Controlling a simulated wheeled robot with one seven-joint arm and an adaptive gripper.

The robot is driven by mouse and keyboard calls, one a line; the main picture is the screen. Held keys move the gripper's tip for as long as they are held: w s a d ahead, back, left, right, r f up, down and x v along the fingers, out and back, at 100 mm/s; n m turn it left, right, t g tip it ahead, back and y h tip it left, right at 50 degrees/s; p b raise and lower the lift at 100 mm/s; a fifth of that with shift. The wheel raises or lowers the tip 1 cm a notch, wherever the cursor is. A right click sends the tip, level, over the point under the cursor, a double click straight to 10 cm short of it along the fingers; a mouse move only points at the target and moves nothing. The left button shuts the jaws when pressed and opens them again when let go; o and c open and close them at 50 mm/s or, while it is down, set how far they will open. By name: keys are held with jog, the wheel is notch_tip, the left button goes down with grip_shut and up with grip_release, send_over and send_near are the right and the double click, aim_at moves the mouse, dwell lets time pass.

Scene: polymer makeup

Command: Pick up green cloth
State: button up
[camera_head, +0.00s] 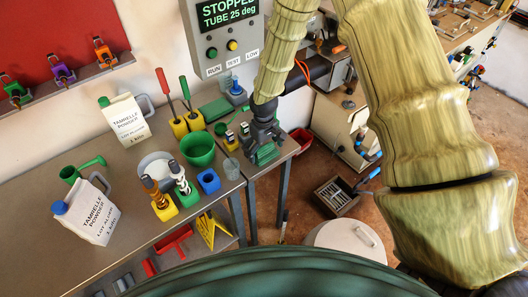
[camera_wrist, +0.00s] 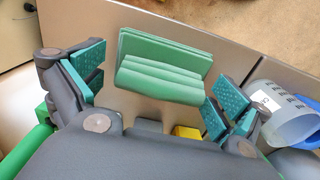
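The green cloth (camera_wrist: 160,70) is a folded, layered pad on the grey metal table, centred ahead of my gripper in the wrist view. In the head view the green cloth (camera_head: 266,154) shows just below my gripper (camera_head: 262,138), near the table's right end, partly hidden by the fingers. My gripper (camera_wrist: 157,88) is open in the wrist view, with one teal-padded finger on each side of the cloth. I see no finger closed on the cloth. Whether the fingertips are level with it is hard to tell.
A clear measuring beaker (camera_wrist: 280,112) stands close beside the right finger. A green bowl (camera_head: 198,149), yellow tool holders and white powder jugs (camera_head: 125,119) stand to the left on the table. A control panel (camera_head: 225,40) is on the wall behind. The table's edge lies close to the cloth.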

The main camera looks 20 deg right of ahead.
jog(key=c, duration=0.8)
jog(key=shift+r+b, duration=0.95)
jog(key=shift+r, duration=0.3)
jog(key=s+a+b, duration=0.1)
jog(key=s+b, duration=0.1)
jog(key=s, duration=0.3)
jog(key=s+a+r+b, duration=0.1)
jog(key=s+b, duration=0.1)
jog(key=s, duration=0.3)
jog(key=s+a+r+b, duration=0.1)
jog(key=s, duration=0.4)
jog(key=shift+s+a+r+b, duration=0.25)
jog(key=shift+s+a+b, duration=0.05)
jog(key=shift+a+b, duration=0.1)
